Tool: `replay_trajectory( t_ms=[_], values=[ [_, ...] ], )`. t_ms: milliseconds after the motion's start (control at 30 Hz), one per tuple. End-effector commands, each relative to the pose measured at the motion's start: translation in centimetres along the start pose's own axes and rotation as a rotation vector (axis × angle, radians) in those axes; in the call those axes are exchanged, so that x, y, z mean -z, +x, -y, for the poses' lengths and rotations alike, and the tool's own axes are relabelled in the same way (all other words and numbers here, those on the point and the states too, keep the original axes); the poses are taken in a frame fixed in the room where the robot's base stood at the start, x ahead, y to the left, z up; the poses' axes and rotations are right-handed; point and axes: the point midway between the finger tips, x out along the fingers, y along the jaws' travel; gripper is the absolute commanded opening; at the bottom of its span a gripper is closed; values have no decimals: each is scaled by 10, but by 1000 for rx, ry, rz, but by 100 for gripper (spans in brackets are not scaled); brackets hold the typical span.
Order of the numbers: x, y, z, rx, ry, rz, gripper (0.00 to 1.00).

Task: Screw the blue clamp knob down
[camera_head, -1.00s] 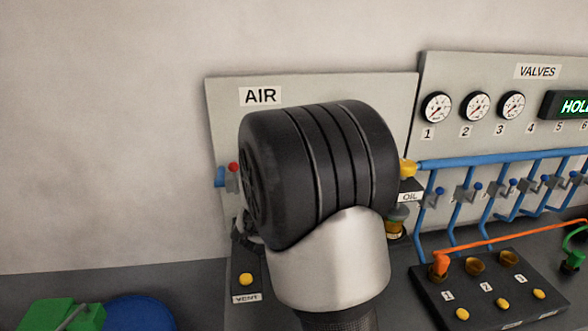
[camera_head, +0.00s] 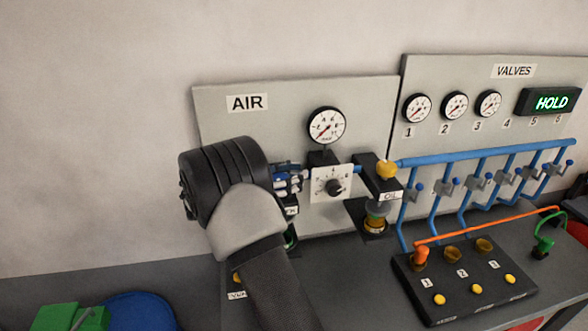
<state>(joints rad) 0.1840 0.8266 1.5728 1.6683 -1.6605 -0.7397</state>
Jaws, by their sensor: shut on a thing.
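My gripper (camera_head: 290,179) shows only in part, just right of my bulky black wrist, in front of the AIR panel. Its silvery finger parts are small and look shut. A dark blue piece (camera_head: 284,168) shows at the fingers and fits the blue clamp knob, but its shape is too small to make out. My wrist hides the rest of the grip and whatever is behind it. I cannot tell how far down the knob is.
Right of my gripper are a dial (camera_head: 335,186), a pressure gauge (camera_head: 326,126) and the OIL unit (camera_head: 378,225) with a yellow knob. Blue pipes and valves (camera_head: 445,187) run farther right. A black box (camera_head: 465,280) with an orange cable stands on the bench.

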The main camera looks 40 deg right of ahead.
Motion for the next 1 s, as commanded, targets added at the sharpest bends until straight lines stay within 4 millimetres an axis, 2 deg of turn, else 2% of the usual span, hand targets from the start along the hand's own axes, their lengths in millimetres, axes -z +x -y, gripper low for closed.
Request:
replay_trajectory(
  t_ms=[300,767,800,1000],
  values=[
    [-2,-1,-4,-91,-4,3,11],
    [-2,-1,-4,-102,-2,3,11],
    [-2,-1,-4,-102,-2,3,37],
    [-1,-1,-4,-102,-1,2,50]
  ],
)
